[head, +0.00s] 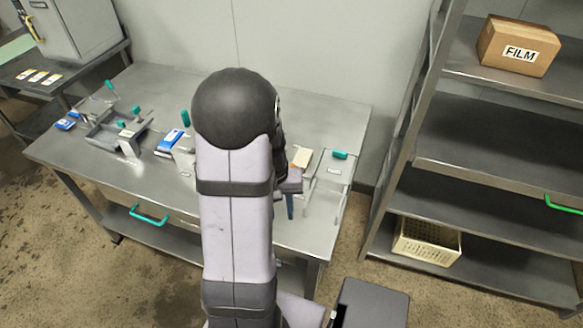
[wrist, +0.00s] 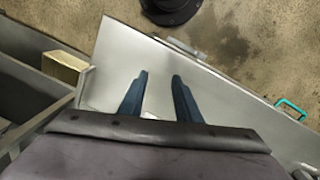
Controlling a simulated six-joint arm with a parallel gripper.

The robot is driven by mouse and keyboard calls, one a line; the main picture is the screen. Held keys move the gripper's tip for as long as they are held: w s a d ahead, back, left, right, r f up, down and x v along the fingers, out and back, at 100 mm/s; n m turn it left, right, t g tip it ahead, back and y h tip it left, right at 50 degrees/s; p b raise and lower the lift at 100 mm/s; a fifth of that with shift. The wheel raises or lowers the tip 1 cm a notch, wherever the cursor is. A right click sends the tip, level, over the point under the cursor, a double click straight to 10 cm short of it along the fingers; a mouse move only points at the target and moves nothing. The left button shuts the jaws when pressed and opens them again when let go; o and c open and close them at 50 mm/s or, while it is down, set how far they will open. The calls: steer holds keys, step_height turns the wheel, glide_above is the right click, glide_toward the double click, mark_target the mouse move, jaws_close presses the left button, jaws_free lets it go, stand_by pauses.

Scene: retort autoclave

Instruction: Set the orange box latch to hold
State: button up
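My gripper (wrist: 160,74) is open and empty in the wrist view, its two dark blue fingers apart above the bare steel table top. In the head view its blue fingers (head: 290,205) show near the right end of the table, beside my arm. A small orange patch (head: 292,167) with a cream top piece (head: 302,158) shows just behind the gripper. It may be part of the orange box, but my arm hides most of that spot. No latch on it can be made out. The wrist view shows no orange box.
A clear-sided stand with a teal top piece (head: 340,155) is right of the gripper. Blue-and-white boxes (head: 170,140) and a grey tray (head: 103,138) stand on the left. A shelf rack (head: 480,130) with a cream basket (head: 427,240) is at right. The table's front right is bare.

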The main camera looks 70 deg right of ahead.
mark_target(292, 165)
steer(key=w+d+r+m+h, duration=0.1)
steer(key=d+r+h, duration=0.1)
steer(key=d, duration=0.5)
steer(key=w+d+r+m+h, duration=0.2)
steer(key=d+r, duration=0.1)
steer(key=d, duration=0.5)
steer(key=shift+r+m+t+h, duration=0.3)
steer(key=shift+t, duration=0.1)
steer(key=shift+f, duration=0.15)
steer(key=shift+p+x, duration=1)
steer(key=shift+x, duration=2.5)
jaws_close()
